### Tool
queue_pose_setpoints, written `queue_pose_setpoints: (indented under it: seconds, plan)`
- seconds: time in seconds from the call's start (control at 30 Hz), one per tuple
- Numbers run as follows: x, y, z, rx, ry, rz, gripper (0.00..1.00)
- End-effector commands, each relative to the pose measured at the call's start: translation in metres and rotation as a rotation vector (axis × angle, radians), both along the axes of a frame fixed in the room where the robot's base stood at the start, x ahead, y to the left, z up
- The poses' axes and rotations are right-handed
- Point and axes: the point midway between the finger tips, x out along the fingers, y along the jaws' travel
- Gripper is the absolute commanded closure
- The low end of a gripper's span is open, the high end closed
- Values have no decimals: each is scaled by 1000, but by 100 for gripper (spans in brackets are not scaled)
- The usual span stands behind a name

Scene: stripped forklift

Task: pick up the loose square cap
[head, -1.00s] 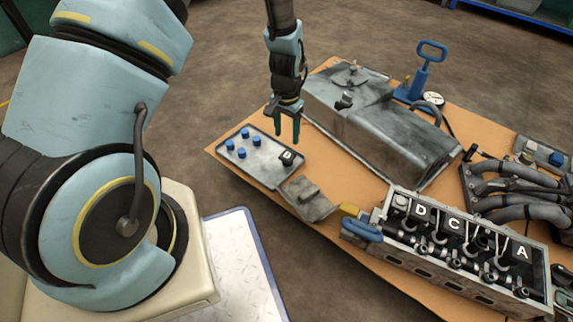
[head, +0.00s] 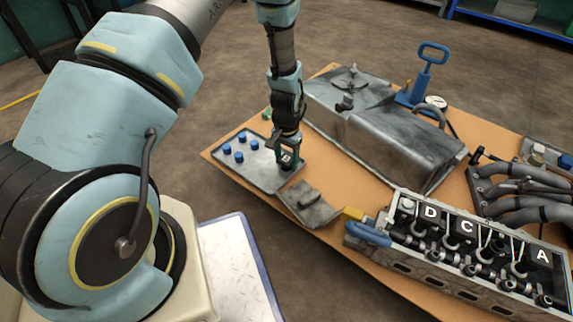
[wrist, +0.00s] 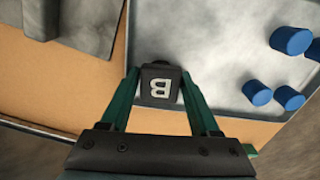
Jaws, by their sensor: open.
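The loose square cap is a small dark block with a pale letter B on top; it shows in the wrist view (wrist: 160,84) and in the head view (head: 286,160). It sits on the near right part of a grey metal tray (wrist: 205,62), at the tray's edge. My gripper (wrist: 161,75) is open, with one green finger on each side of the cap. I cannot tell whether either finger touches it. In the head view my gripper (head: 285,156) is low over the tray and partly hides the cap.
Several blue caps (head: 238,153) stand on the tray's left part. A flat grey metal piece (head: 308,202) lies beside the tray. A large grey tank (head: 385,125) stands behind to the right. An engine head (head: 465,245) with lettered caps sits at the front right.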

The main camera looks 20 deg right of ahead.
Motion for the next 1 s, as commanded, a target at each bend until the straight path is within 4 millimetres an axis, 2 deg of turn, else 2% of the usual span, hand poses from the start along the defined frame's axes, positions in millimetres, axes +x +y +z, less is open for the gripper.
queue_pose_setpoints:
  seconds: [0.13, 0.7, 0.9, 1.0]
  plan:
    - [0, 0, 1, -1, -1, 0, 38]
    - [0, 0, 2, 0, 0, 1, 100]
    - [0, 0, 2, -1, -1, 1, 100]
    - [1, 0, 9, -1, -1, 1, 100]
